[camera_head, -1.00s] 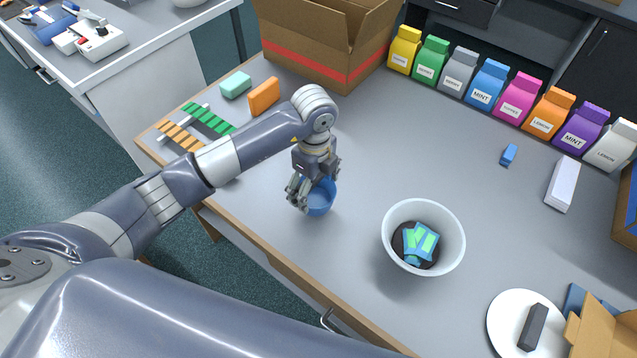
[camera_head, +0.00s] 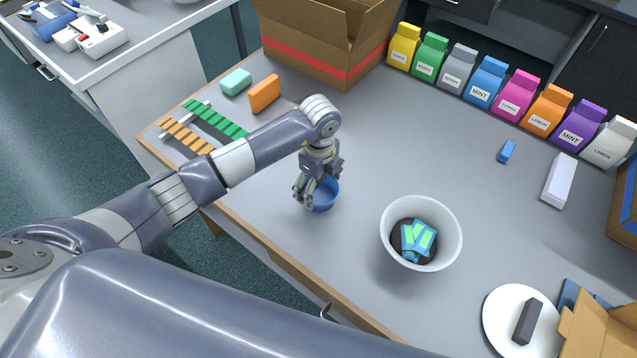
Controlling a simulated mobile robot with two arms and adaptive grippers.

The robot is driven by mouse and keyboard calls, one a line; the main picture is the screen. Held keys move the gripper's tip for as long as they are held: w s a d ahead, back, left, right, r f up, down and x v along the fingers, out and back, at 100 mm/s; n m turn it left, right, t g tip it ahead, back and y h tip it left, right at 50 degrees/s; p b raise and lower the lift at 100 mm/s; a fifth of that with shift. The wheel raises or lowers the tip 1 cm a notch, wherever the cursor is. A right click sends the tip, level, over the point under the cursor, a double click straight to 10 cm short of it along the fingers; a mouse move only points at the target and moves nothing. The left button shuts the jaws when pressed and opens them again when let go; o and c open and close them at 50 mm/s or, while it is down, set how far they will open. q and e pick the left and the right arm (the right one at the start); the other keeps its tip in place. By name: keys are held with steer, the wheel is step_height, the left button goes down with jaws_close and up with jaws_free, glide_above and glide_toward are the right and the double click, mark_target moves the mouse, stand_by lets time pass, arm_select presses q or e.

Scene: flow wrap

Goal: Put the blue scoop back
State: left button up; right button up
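The blue scoop (camera_head: 324,198), a small round cup shape, is near the front edge of the table, left of the white bowl. My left gripper (camera_head: 308,192) reaches down at its left side, and its fingers look closed on the scoop there. The fingers and wrist hide part of the rim and any handle. Whether the scoop touches the table is hard to tell. My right gripper is not in view.
A white bowl (camera_head: 392,246) holds green-and-blue packets. A white plate (camera_head: 497,330) bears a dark bar. Labelled pouches (camera_head: 481,85) line the back. An open carton (camera_head: 300,60) stands at back left. The middle of the table (camera_head: 400,150) is clear.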

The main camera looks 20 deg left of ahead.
arm_select(q)
steer(key=shift+o, duration=1.2)
steer(key=shift+r, duration=0.1)
steer(key=shift+r, duration=0.2)
step_height(320, 180, up, 10)
steer(key=b, duration=0.2)
steer(key=shift+r+b, duration=0.25)
steer(key=shift+b, duration=0.1)
steer(key=shift+r, duration=0.65)
